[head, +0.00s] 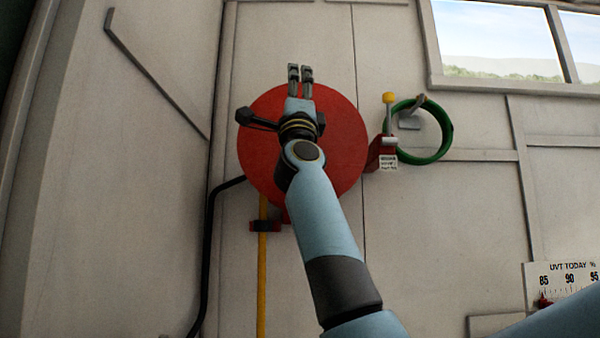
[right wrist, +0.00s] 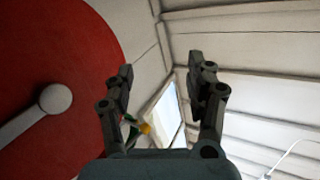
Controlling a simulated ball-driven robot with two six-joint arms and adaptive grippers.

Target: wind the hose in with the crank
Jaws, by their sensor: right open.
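The red round reel (head: 345,135) is on the pale wall, and my right arm covers its middle. A dark crank (head: 258,121) with a knob at its left end shows left of my wrist; its inner end is hidden. In the right wrist view the crank's grey bar and round knob (right wrist: 55,98) lie against the red disc, left of the fingers. My right gripper (head: 300,70) is open and empty, pointing up at the reel's upper edge, apart from the knob. A yellow hose (head: 262,285) hangs below the reel through a red guide (head: 265,226). My left gripper is out of view.
Right of the reel are a yellow-knobbed lever (head: 388,98) on a labelled red bracket and a green ring of hose (head: 447,145). A black pipe (head: 208,235) runs down at left. A window (head: 500,45) and a "UVT TODAY %" gauge (head: 565,285) are farther right.

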